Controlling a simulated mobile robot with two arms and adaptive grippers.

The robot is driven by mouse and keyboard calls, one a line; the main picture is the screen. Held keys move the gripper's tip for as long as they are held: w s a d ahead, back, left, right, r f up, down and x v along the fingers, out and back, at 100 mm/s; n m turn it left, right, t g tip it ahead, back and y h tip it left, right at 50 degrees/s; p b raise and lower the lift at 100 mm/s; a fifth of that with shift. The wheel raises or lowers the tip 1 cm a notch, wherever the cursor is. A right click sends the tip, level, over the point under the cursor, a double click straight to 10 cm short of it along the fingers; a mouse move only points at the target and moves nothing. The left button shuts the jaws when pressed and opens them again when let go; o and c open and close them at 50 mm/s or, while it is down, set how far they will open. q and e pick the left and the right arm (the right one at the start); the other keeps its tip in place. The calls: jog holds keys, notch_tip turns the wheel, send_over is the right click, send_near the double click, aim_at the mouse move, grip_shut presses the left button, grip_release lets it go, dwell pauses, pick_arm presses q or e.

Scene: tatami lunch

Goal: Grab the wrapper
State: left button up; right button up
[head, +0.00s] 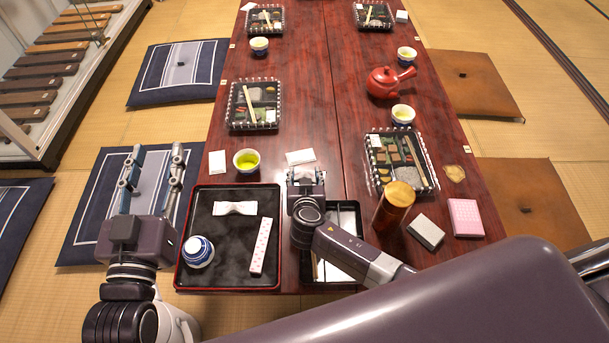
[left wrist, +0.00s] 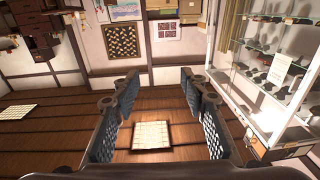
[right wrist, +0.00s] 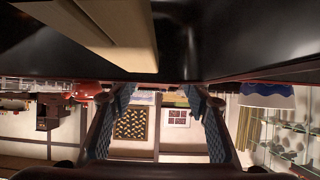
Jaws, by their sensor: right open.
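A white paper strip with a pink pattern (head: 260,247), which looks like a wrapper, lies on the right of the black tray (head: 203,272). A white folded paper with a pinched middle (head: 235,208) lies at the tray's back; I cannot tell which of the two is the wrapper. My right gripper (head: 306,178) is open and empty, low over the table just right of the tray; its open fingers show in the right wrist view (right wrist: 163,105). My left gripper (head: 154,172) is open and empty, left of the table above a navy cushion, apart from both papers.
A blue-and-white cup (head: 198,251) is on the tray's left. A narrow black box (head: 346,208) is partly hidden under my right arm. A wooden cylinder (head: 396,202), a green tea cup (head: 246,161) and a bento box (head: 421,164) stand nearby.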

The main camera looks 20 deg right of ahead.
jog(key=shift+c, duration=0.4)
jog(key=c, duration=0.7)
jog(key=shift+r, duration=0.15)
